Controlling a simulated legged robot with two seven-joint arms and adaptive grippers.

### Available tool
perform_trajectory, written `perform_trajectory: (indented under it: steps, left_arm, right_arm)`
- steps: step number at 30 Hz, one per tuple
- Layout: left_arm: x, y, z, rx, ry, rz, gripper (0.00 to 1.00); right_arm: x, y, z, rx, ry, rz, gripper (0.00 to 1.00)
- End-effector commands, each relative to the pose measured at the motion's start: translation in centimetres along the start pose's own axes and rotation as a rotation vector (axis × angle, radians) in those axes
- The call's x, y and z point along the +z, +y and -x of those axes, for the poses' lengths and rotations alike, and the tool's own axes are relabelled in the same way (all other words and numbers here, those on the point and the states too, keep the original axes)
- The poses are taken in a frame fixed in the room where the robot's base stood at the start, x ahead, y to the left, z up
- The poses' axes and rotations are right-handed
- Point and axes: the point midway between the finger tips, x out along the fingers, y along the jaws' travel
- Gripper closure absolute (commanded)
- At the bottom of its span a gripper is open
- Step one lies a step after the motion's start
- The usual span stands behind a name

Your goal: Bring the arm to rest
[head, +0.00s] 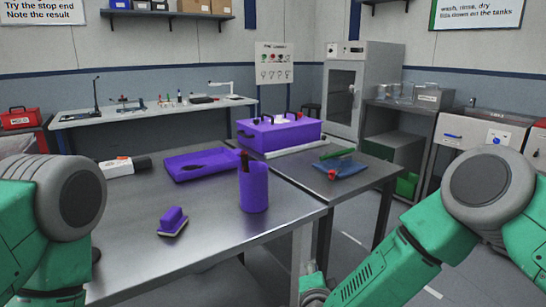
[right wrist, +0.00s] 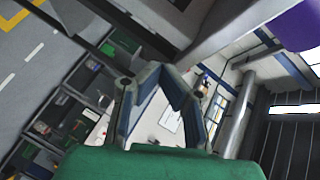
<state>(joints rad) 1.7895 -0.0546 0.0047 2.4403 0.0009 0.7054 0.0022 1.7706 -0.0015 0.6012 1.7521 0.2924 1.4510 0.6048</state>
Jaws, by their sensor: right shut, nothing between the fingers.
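My right arm (head: 412,250), green with grey joints, comes in from the right and reaches down in front of the table's right edge. My right gripper (head: 312,280) shows small at the bottom of the head view, beside the table and apart from the things on it. In the right wrist view the right gripper's fingers (right wrist: 168,80) rise above the green wrist; they are shut with nothing held. My left arm (head: 60,205) shows at the left edge of the head view; its gripper is out of sight.
The steel table (head: 130,230) bears a purple holder (head: 254,188), a purple block (head: 173,220), a purple tray (head: 200,164) and a white-and-black tool (head: 125,166). A purple housing (head: 280,133) stands behind. A blue item (head: 340,168) lies right. Floor is free at right.

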Motion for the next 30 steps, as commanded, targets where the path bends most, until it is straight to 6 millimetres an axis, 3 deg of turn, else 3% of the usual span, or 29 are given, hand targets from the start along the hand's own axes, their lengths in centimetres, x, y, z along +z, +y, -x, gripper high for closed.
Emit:
perform_trajectory:
  steps: [5, 9, 15, 18, 21, 24, 27, 30]
  left_arm:
    - [0.0, 0.0, 0.0, 0.000, -0.001, 0.000, 1.00]
    - [0.0, 0.0, 0.0, 0.000, -0.001, 0.000, 1.00]
    - [0.0, 0.0, 0.0, 0.000, -0.001, 0.000, 1.00]
    - [0.0, 0.0, 0.0, 0.000, -0.001, 0.000, 1.00]
    - [0.0, 0.0, 0.0, 0.000, -0.001, 0.000, 1.00]
    - [0.0, 0.0, 0.0, 0.000, -0.001, 0.000, 1.00]
    - [0.0, 0.0, 0.0, 0.000, -0.001, 0.000, 1.00]
    - [0.0, 0.0, 0.0, 0.000, -0.001, 0.000, 1.00]
  right_arm:
    - [1.6, 6.6, 3.5, 0.107, -0.195, 0.244, 1.00]
    - [1.4, 14.0, 8.7, 0.234, -0.408, 0.496, 1.00]
    - [-2.7, 24.3, 19.4, 0.452, -0.762, 0.845, 1.00]
    - [-5.6, 27.6, 24.7, 0.549, -0.923, 0.968, 1.00]
    - [-8.2, 29.5, 29.0, 0.627, -1.053, 1.048, 1.00]
    - [-9.9, 30.4, 32.0, 0.680, -1.140, 1.094, 1.00]
    - [-10.8, 30.8, 33.5, 0.705, -1.186, 1.116, 1.00]
    - [-11.0, 30.8, 33.8, 0.710, -1.194, 1.119, 1.00]
